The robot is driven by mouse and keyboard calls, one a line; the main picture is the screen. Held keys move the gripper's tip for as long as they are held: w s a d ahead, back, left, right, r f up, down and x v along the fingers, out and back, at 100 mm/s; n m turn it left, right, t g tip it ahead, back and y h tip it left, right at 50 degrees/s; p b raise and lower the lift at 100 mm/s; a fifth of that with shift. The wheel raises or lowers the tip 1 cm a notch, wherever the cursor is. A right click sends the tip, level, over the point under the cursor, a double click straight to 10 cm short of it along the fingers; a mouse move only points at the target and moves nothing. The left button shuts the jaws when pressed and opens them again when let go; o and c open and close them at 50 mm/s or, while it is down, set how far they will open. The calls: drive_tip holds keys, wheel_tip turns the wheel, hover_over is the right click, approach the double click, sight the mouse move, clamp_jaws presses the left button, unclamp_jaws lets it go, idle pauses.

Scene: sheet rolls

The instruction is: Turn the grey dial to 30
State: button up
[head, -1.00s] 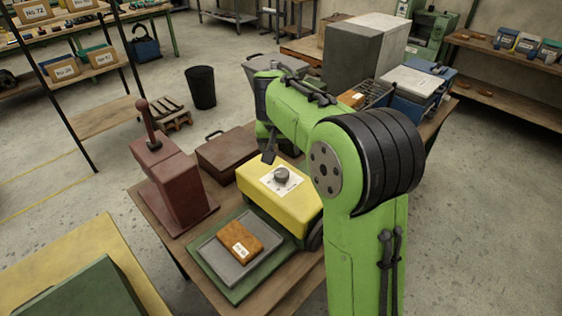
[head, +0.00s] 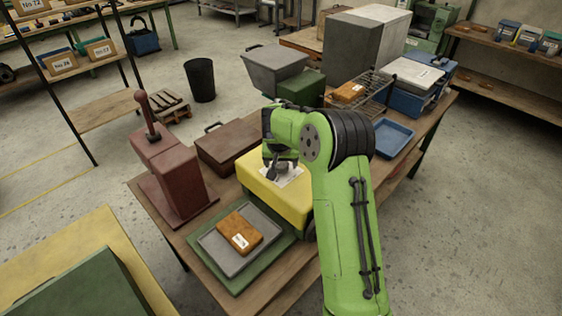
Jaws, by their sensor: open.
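The yellow box (head: 277,196) sits on the workbench, with a white dial plate (head: 293,179) on its top. The grey dial on that plate is hidden or merges with my dark fingers, so its setting cannot be read. My gripper (head: 281,168) points down over the plate, right at the dial's place. It is open. Whether the fingers stand around the dial or just above it, I cannot tell.
A dark red lever press (head: 180,187) and a brown case (head: 226,149) stand left of the box. A grey tray (head: 214,243) with an orange-brown block (head: 239,230) lies in front. A green box (head: 301,88) and a blue tray (head: 392,138) are behind.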

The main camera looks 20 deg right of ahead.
drive_tip(key=c, duration=1)
drive_tip(key=shift+c, duration=0.2)
drive_tip(key=shift+a+m, duration=0.1)
drive_tip(key=shift+m, duration=0.3)
drive_tip(key=m+h, duration=0.1)
drive_tip(key=m, duration=0.1)
drive_tip(key=m+g, duration=0.1)
drive_tip(key=m, duration=0.1)
drive_tip(key=shift+w+a+r+m+h, duration=0.1)
drive_tip(key=shift+m+h, duration=0.3)
drive_tip(key=m+g+p, duration=0.1)
drive_tip(key=m, duration=0.1)
drive_tip(key=m+p, duration=0.2)
drive_tip(key=shift+w+g+h, duration=0.1)
drive_tip(key=shift+g+h, duration=0.2)
drive_tip(key=shift+g, duration=0.1)
drive_tip(key=shift+w+m+g+p, duration=0.1)
drive_tip(key=shift+m+g+p, duration=0.3)
drive_tip(key=shift+m+p, duration=0.5)
drive_tip(key=shift+m, duration=0.3)
